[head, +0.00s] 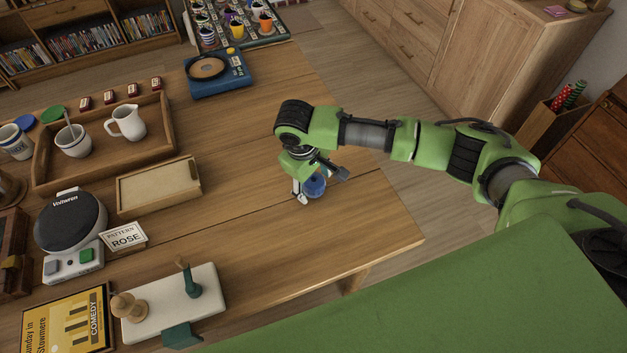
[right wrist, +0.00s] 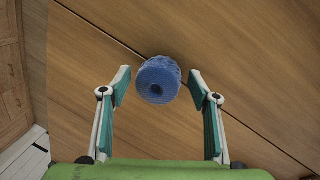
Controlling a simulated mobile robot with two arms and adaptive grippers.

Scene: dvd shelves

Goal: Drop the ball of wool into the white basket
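The blue ball of wool (head: 315,187) sits on the wooden table near its right edge. In the right wrist view it is a thick blue knitted-looking roll (right wrist: 170,72) with a dark hole in its end. My right gripper (head: 320,184) is low over the table at the wool. In the right wrist view the right gripper (right wrist: 160,79) is open, with one fingertip on each side of the wool and a gap on both sides. My left gripper is not in view. I see no white basket in either view.
A blue record-player-like device (head: 222,86) is behind. The table between is clear.

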